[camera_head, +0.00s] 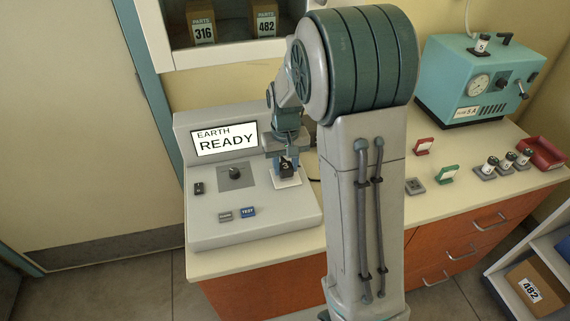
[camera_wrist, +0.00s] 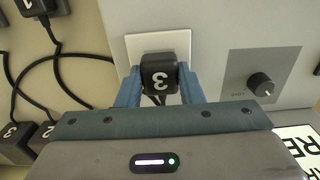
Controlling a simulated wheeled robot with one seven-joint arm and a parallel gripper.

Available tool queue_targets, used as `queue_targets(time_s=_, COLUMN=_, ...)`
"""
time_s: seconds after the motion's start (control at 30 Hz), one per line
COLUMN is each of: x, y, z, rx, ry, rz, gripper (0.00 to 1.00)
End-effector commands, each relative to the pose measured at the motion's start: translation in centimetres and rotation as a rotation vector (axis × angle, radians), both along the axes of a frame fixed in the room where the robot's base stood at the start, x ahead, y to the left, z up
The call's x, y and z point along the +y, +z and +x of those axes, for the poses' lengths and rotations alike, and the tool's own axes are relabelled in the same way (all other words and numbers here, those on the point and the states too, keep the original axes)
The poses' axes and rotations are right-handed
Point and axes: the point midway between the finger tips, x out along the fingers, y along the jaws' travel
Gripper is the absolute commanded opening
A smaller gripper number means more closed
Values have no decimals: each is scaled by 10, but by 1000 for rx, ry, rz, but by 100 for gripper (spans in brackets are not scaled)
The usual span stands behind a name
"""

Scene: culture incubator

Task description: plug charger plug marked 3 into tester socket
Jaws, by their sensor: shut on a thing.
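The black plug marked 3 (camera_head: 286,166) is between the fingers of my gripper (camera_head: 284,158), which is shut on it. In the wrist view the plug (camera_wrist: 160,79) shows its white 3 between the blue fingers of my gripper (camera_wrist: 158,88). The plug is over the white socket plate (camera_head: 288,181) of the tester (camera_head: 255,225); the plate also shows behind it in the wrist view (camera_wrist: 135,46). The plug hides the socket holes, and I cannot tell whether it is seated or just above. The tester screen (camera_head: 224,140) reads "EARTH READY".
The tester has a knob (camera_head: 235,173) and a blue TEST button (camera_head: 248,211). A teal machine (camera_head: 470,80) stands on the counter at right.

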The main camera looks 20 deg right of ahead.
Motion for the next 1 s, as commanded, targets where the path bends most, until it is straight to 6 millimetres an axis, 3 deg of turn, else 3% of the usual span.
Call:
queue_targets(time_s=0.57, x=0, y=-11, z=0, rx=0, ry=0, rz=0, gripper=0)
queue_targets(time_s=0.6, x=0, y=-11, z=0, rx=0, ry=0, rz=0, gripper=42)
queue_targets(time_s=0.67, x=0, y=-10, z=0, rx=0, ry=0, rz=0, gripper=59)
queue_targets(time_s=1.0, x=0, y=-8, z=0, rx=-1, ry=0, rz=0, gripper=59)
